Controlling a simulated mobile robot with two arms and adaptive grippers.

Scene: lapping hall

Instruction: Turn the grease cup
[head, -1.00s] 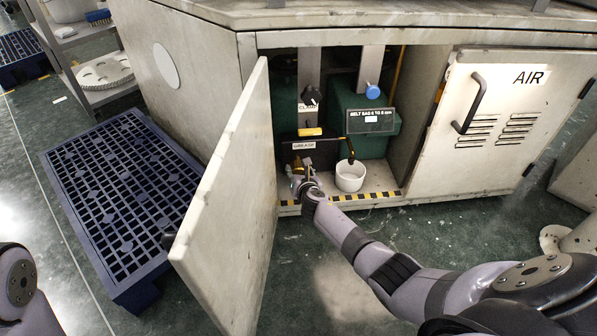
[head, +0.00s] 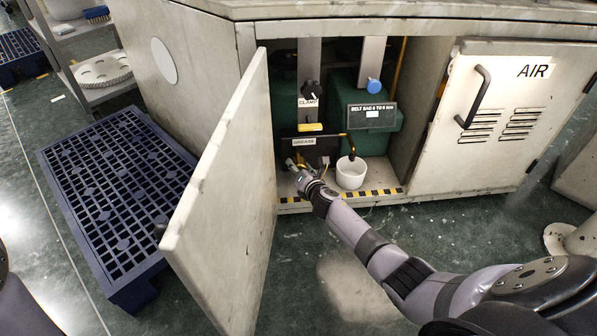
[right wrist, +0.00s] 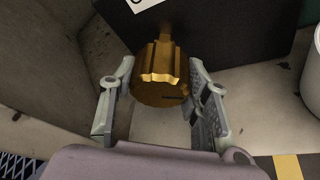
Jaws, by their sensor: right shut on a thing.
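The grease cup (right wrist: 160,78) is a ribbed brass-coloured cap under a dark block, seen close up in the right wrist view. In the head view it is mostly hidden by my right gripper (head: 296,167), just below the GREASE label (head: 303,141) inside the open cabinet. My right gripper's two fingers stand on either side of the cup and are shut on it. My left gripper is out of view; only a bit of my left arm shows at the left edge.
The open cabinet door (head: 228,200) stands close left of my right gripper. A white cup (head: 351,175) stands right of it on the cabinet floor. A clamp knob (head: 310,90) and a blue knob (head: 374,86) are above. A blue pallet (head: 60,160) lies at left.

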